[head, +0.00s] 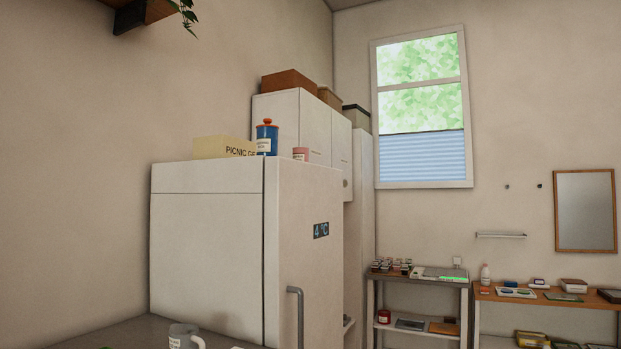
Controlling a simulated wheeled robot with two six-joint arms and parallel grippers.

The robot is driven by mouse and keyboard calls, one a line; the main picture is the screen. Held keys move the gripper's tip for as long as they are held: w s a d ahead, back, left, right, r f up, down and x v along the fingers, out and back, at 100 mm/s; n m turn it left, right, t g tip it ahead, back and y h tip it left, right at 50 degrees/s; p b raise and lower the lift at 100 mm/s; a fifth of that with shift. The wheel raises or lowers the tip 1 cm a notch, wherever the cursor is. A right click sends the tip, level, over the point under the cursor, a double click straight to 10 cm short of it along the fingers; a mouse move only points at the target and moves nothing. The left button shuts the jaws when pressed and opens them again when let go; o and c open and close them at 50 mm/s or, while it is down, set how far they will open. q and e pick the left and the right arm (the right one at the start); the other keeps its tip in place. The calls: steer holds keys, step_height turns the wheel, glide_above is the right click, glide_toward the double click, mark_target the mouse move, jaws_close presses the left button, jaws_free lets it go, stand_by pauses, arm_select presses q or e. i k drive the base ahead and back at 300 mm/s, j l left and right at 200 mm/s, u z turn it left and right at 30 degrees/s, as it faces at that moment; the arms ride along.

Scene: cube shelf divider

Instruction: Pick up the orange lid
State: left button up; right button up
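An orange lid (267,122) with a small knob sits on top of a blue canister (267,136) that has a pale label. The canister stands upright on top of the tall white fridge (216,178). Neither of my grippers shows in the head view.
Two small tables (420,281) with items stand along the right wall.

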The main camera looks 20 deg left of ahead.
mark_target(267, 122)
steer(key=i+u, duration=0.35)
steer(key=i, duration=0.2)
steer(key=i+u, duration=0.4)
steer(key=i, duration=0.15)
steer(key=i+l+u, duration=0.35)
steer(key=i, duration=0.15)
